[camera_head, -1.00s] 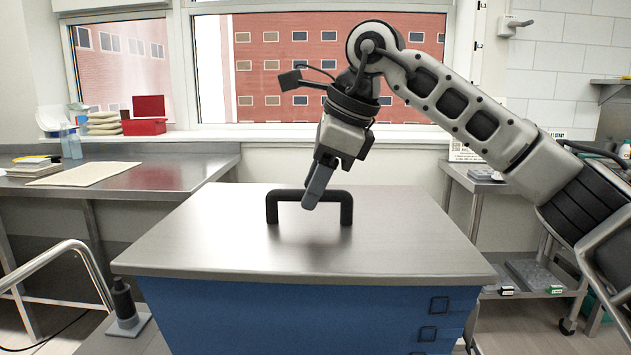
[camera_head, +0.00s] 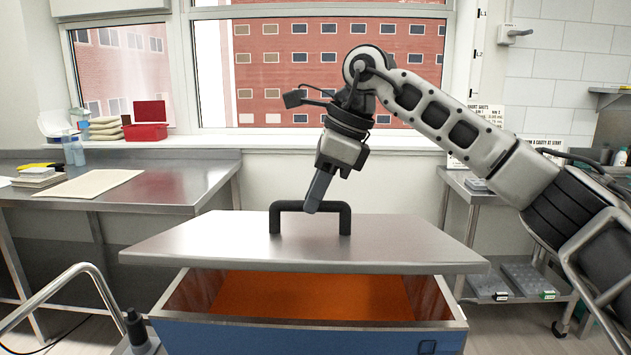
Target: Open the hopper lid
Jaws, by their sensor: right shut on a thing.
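The hopper lid (camera_head: 210,240) is a flat steel plate with a black bar handle (camera_head: 274,218) standing on its top. It is raised clear of the hopper (camera_head: 260,334), a blue box with a steel rim, and sits above its far part. Orange contents (camera_head: 310,296) show inside through the gap at the near side. My right gripper (camera_head: 315,203) reaches down from above and is shut on the handle's top bar, right of its middle. My left gripper is out of view.
A bent metal tube rail (camera_head: 70,278) is at the lower left. A steel cart (camera_head: 520,275) with trays stands at the right. A window is behind.

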